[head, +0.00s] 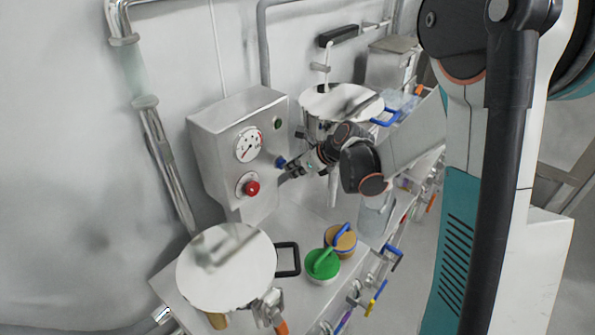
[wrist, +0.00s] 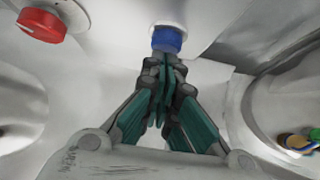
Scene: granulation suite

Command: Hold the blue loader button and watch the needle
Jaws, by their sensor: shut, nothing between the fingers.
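The blue loader button (head: 281,162) sticks out of the grey control box (head: 215,135) on its right-hand side. It also shows in the wrist view (wrist: 167,39), at the top centre. My gripper (head: 287,174) is shut and empty, with its fingertips (wrist: 164,64) right at the button. I cannot tell whether they touch it or stop just short. The round white dial (head: 249,145) sits on the box face, left of the blue button. Its dark needle shows, but the exact reading is too small to tell.
A red button (head: 251,187) sits below the dial and shows at the upper left of the wrist view (wrist: 41,24). A lidded steel vessel (head: 226,268) and green-lidded tub (head: 322,264) stand in front; another vessel (head: 340,103) stands behind.

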